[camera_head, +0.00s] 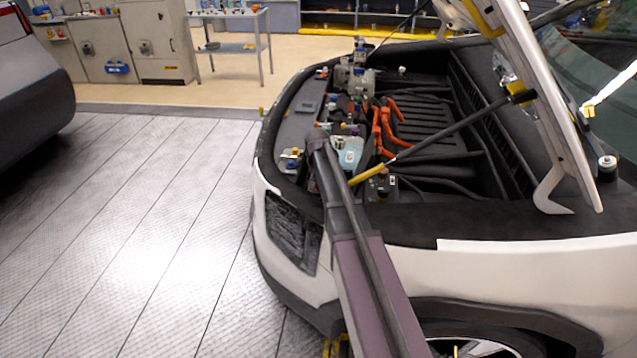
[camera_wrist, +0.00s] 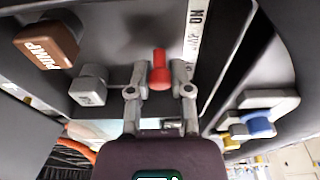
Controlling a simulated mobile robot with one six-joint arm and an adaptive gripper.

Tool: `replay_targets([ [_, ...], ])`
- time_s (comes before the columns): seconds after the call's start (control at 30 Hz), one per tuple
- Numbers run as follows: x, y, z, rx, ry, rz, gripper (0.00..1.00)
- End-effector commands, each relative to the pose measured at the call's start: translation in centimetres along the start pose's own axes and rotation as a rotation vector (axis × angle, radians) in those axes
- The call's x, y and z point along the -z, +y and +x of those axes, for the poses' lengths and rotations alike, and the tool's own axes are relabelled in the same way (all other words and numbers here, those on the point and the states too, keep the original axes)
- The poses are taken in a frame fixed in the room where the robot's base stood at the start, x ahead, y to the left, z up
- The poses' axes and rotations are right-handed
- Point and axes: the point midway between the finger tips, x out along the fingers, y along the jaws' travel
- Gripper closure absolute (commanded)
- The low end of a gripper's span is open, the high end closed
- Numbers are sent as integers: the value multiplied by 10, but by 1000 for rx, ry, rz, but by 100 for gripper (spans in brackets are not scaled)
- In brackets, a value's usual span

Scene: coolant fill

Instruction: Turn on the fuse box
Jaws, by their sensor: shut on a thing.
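In the wrist view a red lever (camera_wrist: 159,66) stands out from a dark grey panel (camera_wrist: 125,28). A white strip (camera_wrist: 196,30) beside it carries the word ON. My gripper (camera_wrist: 161,80) has one finger on each side of the red lever and is shut on it. Whether the panel is the fuse box I cannot read from a label. In the head view my arm reaches over the front of the open engine bay, and my gripper is not clear there.
A brown knob marked PUMP (camera_wrist: 47,45) and a grey knob (camera_wrist: 89,85) sit left of the lever. A blue and yellow fitting (camera_wrist: 258,122) is at the right. In the engine bay are orange hoses (camera_head: 378,128) and a yellow-gripped hood prop (camera_head: 372,174). Open floor (camera_head: 130,220) lies left of the car.

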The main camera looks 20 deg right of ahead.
Motion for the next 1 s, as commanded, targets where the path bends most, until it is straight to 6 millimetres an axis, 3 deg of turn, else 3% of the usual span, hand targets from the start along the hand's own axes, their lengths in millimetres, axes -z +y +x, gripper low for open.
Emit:
replay_targets([
  [0.33,-8,1,-1,-1,192,-1,100],
  [0.7,-6,0,-2,-1,208,-1,100],
  [0.73,-6,1,-2,-1,208,-1,64],
  [0.8,-6,1,-2,-1,208,-1,43],
  [0.83,-6,0,-2,-1,208,-1,39],
  [1.0,-6,0,-2,0,209,-1,39],
])
